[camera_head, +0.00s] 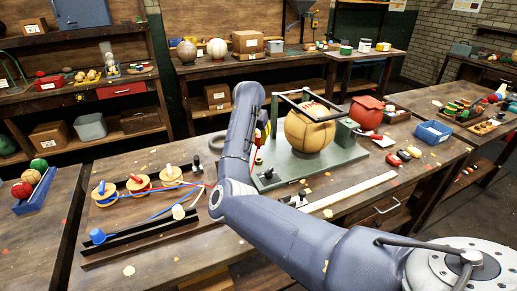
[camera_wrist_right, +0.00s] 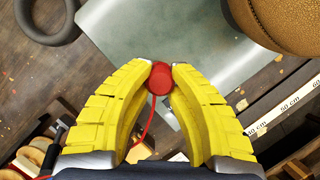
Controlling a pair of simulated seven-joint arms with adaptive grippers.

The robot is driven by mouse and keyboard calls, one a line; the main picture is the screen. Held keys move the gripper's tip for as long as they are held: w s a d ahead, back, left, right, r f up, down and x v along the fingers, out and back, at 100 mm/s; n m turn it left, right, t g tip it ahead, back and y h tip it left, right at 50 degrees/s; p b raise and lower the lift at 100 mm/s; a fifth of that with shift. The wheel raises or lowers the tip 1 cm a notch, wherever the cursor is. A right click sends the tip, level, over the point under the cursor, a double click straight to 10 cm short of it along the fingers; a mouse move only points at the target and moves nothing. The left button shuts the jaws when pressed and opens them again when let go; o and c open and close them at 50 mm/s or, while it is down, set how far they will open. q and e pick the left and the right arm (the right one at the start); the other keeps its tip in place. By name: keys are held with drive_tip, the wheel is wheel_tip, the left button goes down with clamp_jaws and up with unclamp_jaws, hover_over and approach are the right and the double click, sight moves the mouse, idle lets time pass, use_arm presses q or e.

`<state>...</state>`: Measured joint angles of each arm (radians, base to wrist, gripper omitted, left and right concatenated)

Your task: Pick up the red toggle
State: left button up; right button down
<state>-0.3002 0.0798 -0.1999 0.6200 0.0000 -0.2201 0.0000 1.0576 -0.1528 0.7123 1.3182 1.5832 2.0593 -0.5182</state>
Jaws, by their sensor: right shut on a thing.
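The red toggle (camera_wrist_right: 160,78) is a small red cylinder with a red cord trailing from it down to the lower left. In the right wrist view, my right gripper (camera_wrist_right: 161,66) has its yellow fingertips closed on the toggle from both sides. The toggle appears near the edge of the grey-green base plate (camera_wrist_right: 168,45); its height above the surface is hard to tell. In the head view my right arm hides most of the gripper. My left gripper is in neither view.
A tan leather ball (camera_head: 308,131) sits in a green clamp frame beside the gripper. A ruler (camera_head: 350,191) lies in front of the base plate.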

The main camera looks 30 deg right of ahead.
sight(258, 136)
wheel_tip(258, 136, up, 12)
idle(0.4)
drive_tip(key=shift+f, duration=0.3)
drive_tip(key=shift+f, duration=1.5)
drive_tip(key=shift+f, duration=0.35)
drive_tip(key=shift+f, duration=0.75)
drive_tip(key=shift+f, duration=0.35)
drive_tip(key=shift+f, duration=2.85)
